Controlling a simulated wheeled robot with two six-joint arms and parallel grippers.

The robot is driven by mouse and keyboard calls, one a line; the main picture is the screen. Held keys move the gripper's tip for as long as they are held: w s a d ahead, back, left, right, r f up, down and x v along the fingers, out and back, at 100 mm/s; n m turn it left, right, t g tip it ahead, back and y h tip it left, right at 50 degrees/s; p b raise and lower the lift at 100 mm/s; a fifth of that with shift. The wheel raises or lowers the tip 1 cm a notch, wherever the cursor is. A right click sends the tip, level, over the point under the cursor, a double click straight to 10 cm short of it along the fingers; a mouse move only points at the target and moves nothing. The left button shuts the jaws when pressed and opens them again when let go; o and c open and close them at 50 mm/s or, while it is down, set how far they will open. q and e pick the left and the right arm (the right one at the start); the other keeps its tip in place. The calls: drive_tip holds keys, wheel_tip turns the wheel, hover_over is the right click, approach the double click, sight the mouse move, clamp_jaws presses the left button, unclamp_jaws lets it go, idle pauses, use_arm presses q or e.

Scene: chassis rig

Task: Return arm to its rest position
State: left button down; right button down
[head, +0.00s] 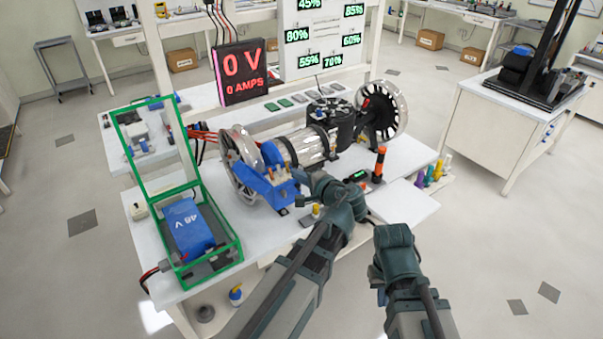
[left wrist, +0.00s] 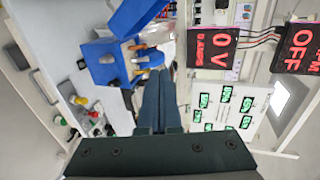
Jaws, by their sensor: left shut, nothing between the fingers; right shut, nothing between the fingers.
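My left arm (head: 292,265) reaches up over the front of the white bench. Its gripper (head: 304,188) is shut and empty, close to the blue bracket (head: 268,180) on the wheel rig; whether they touch I cannot tell. In the left wrist view the closed fingers (left wrist: 159,98) point towards the blue bracket (left wrist: 102,65), with nothing between them. My right arm (head: 425,308) is bent in front of the bench's front edge. Its gripper (head: 380,284) is folded close to the arm, shut and apart from the bench objects; its fingertips are small and partly hidden.
The rig has a spoked wheel (head: 383,110) and a motor (head: 308,147). A green-framed box (head: 228,257) around a blue battery (head: 188,226) stands left. An orange-and-black handle (head: 379,164) stands upright near the right side.

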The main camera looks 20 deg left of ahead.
use_arm(q)
drive_tip(key=shift+a, duration=0.1)
idle(0.3)
drive_tip(key=s+d+f+n+g+h, duration=0.2)
drive_tip(key=s+d+f+g+h, duration=0.2)
drive_tip(key=s+d+f, duration=0.3)
drive_tip(key=s+d+f+n+g+h, duration=0.1)
drive_tip(key=s+d+f+g+h, duration=0.4)
drive_tip(key=s, duration=0.9)
drive_tip(key=d+f+h, duration=0.1)
drive_tip(key=d+f, duration=0.2)
drive_tip(key=d, duration=0.1)
drive_tip(key=shift+d+f+n, duration=0.3)
drive_tip(key=shift+d+n, duration=0.1)
